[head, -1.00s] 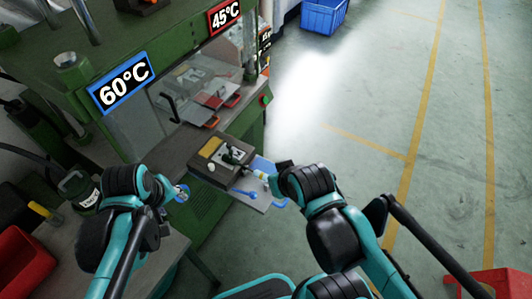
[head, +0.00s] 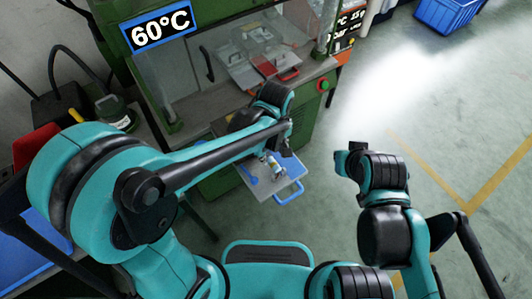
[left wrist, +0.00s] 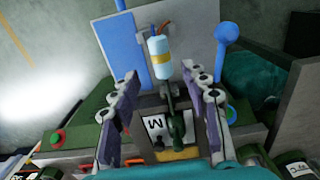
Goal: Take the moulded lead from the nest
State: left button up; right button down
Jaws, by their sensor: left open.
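A pale blue and white cylinder with orange wires at its end (left wrist: 158,58), which looks like part of the lead, stands out between my left fingers in the left wrist view; it also shows in the head view (head: 272,166). A dark stem runs from it to a dark green piece (left wrist: 176,130) over the block marked M (left wrist: 155,124), which looks like the nest. My left gripper (left wrist: 160,82) is open, one finger on each side of the cylinder, with gaps visible. In the head view my left arm hides the nest. My right wrist is right of the tray, its fingers hidden.
A blue round-ended tool (left wrist: 227,40) lies beside the cylinder. Open floor (head: 340,120) lies to the right.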

aim_at(272, 160)
pick_arm(q)
jog(key=f+b, duration=0.1)
jog(key=f, duration=0.3)
jog(key=shift+a+b, duration=0.2)
jog(key=shift+b, duration=0.1)
grip_shut()
jog(key=shift+r, duration=0.15)
